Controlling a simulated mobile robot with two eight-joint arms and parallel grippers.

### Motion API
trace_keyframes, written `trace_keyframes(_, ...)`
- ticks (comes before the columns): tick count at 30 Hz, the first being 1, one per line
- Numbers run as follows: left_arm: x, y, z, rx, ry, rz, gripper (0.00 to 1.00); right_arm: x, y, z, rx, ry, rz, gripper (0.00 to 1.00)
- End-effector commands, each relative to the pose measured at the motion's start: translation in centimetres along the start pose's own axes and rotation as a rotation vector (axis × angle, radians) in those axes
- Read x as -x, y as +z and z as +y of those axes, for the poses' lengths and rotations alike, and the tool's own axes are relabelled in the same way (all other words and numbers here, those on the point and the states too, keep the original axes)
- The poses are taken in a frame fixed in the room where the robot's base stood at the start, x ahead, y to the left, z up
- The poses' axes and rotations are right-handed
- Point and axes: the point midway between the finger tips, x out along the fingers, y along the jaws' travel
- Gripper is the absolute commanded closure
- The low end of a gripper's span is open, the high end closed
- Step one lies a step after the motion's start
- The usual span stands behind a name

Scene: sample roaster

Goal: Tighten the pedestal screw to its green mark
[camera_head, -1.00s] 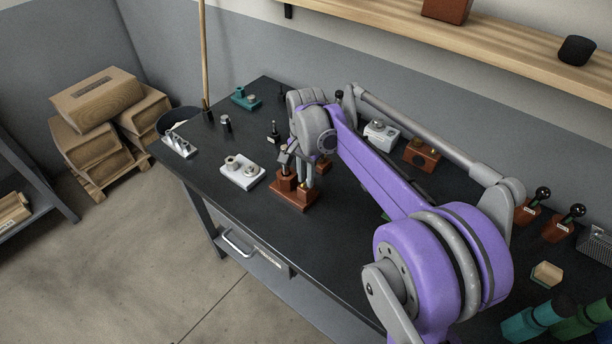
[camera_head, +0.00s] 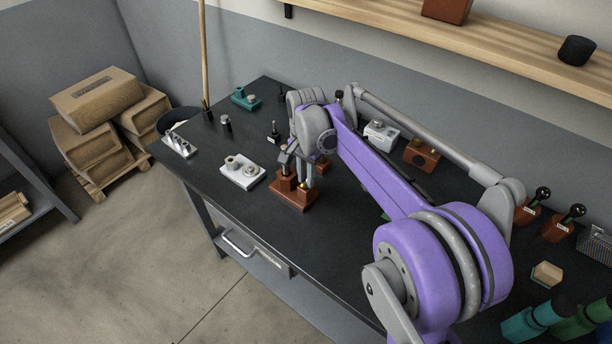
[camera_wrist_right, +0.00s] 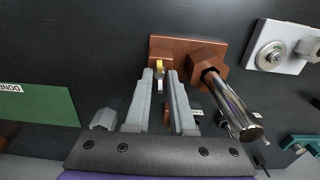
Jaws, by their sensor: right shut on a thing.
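The red-brown pedestal (camera_head: 290,203) stands on the dark bench, with two raised blocks on its base. It also shows at the top of the right wrist view (camera_wrist_right: 180,43). A small brass-yellow screw (camera_wrist_right: 159,67) sits at the smaller block, between the fingertips of my right gripper (camera_wrist_right: 162,76). The right gripper is shut on this screw, pointing down at the pedestal in the head view (camera_head: 305,178). A shiny metal post (camera_wrist_right: 236,108) stands out of the hexagonal block beside the right finger. I cannot make out a green mark on the screw. My left gripper is not in view.
A white fixture (camera_head: 243,177) stands left of the pedestal. A green pad (camera_wrist_right: 38,105) lies at the left of the wrist view, near a "DONE" label. Another red-brown block (camera_head: 422,155) and a grey-white one (camera_head: 380,133) stand behind my arm.

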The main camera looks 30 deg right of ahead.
Motion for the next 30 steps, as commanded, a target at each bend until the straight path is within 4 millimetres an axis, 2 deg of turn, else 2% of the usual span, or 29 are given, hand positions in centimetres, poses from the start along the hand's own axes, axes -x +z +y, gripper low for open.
trace_keyframes(1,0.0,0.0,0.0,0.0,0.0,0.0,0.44,0.0,0.0,0.0,0.0,0.0,-0.001,1.0)
trace_keyframes(2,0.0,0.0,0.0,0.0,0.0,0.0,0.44,0.0,0.0,0.0,0.0,0.0,-0.001,0.73)
trace_keyframes(6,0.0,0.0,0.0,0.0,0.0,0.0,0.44,0.0,0.0,0.0,0.0,0.0,0.0,0.48)
trace_keyframes(17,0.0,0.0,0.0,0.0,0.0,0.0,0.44,0.4,0.0,0.0,0.0,0.0,0.0,0.48)
trace_keyframes(20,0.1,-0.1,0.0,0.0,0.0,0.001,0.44,1.6,0.0,0.0,0.0,0.0,0.0,0.48)
trace_keyframes(30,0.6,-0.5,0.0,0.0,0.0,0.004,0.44,8.3,0.0,0.0,0.0,0.0,0.0,0.48)
